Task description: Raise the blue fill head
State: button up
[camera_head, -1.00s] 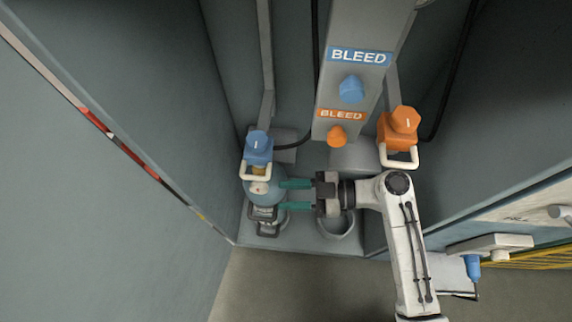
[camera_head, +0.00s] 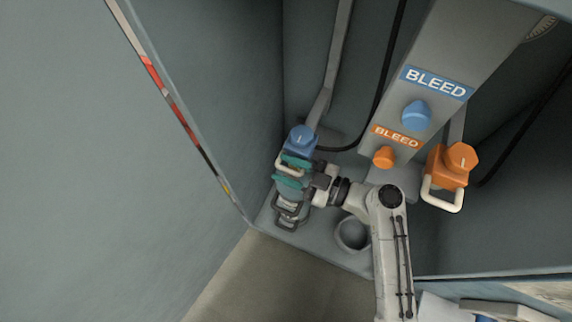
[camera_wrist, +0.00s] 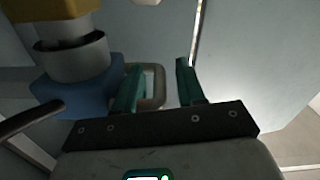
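The blue fill head (camera_head: 301,139) sits at the back left of the bay, at the lower end of a grey arm. Its cream loop handle (camera_head: 288,169) faces the front. My gripper (camera_head: 281,169) has teal fingers, spread apart, one above and one below the handle bar. In the wrist view the blue head (camera_wrist: 75,95) is at left, and the handle loop (camera_wrist: 159,88) shows between the open fingers (camera_wrist: 159,68), nearer the left one. Whether a finger touches it I cannot tell. The cylinder below the head is partly hidden by my gripper.
A cylinder with grey handles (camera_head: 290,212) stands under the blue head. An empty round holder (camera_head: 352,234) is to its right. The orange fill head (camera_head: 450,168) and the panel with blue (camera_head: 416,115) and orange (camera_head: 384,157) bleed knobs are further right. A wall is close at left.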

jog(key=shift+w+a, duration=0.1)
jog(key=shift+a, duration=0.25)
jog(key=shift+c, duration=0.3)
grip_shut()
